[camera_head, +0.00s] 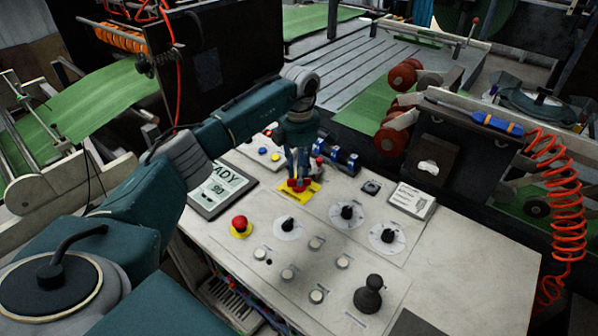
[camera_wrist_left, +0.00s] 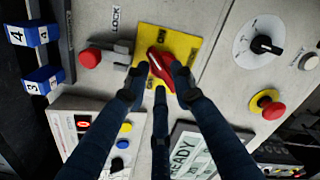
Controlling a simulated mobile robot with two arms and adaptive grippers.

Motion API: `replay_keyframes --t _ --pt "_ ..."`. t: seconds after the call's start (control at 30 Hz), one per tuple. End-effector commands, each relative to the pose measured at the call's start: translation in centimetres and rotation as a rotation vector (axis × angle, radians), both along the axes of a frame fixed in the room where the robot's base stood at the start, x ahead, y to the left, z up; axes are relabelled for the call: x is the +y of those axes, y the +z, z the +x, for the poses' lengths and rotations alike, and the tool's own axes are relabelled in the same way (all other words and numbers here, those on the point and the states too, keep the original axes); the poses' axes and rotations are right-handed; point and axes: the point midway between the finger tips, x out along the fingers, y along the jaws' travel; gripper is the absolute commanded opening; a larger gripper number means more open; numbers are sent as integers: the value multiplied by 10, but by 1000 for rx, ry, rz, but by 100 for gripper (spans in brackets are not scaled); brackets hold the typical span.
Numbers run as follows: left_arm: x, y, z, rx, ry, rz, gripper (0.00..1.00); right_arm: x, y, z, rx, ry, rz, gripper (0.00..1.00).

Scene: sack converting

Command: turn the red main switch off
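The red main switch (camera_head: 298,186) is a rotary handle on a yellow plate (camera_head: 313,190) at the back of the control panel. In the left wrist view the red handle (camera_wrist_left: 157,62) lies slantwise across the yellow plate (camera_wrist_left: 188,45). My left gripper (camera_head: 297,172) points down over the switch. In the left wrist view its fingers (camera_wrist_left: 160,78) have their tips on both sides of the handle and a third below it. The tips are very close to the handle; I cannot tell if they touch or grip it. My right gripper is not in view.
A red mushroom button (camera_head: 240,223) on a yellow base stands front left of the switch. Black dial knobs (camera_head: 347,212) and a black joystick (camera_head: 371,293) rise nearby. A display (camera_head: 222,188) is left. Another red button (camera_wrist_left: 90,57) and blue numbered blocks (camera_wrist_left: 36,35) flank the switch.

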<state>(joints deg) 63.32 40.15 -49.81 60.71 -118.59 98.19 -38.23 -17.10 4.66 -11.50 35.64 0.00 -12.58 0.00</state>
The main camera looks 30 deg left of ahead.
Motion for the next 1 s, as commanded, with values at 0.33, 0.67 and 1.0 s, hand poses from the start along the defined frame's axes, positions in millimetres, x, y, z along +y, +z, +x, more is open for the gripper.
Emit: replay_keyframes --t 0.33,0.67,1.0 --pt "0 -14 0 -1 1 -1 24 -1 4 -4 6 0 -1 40" --pt "0 -14 0 -1 1 -1 0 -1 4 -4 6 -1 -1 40" --pt "1 -14 0 -2 60 1 0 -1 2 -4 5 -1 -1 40"
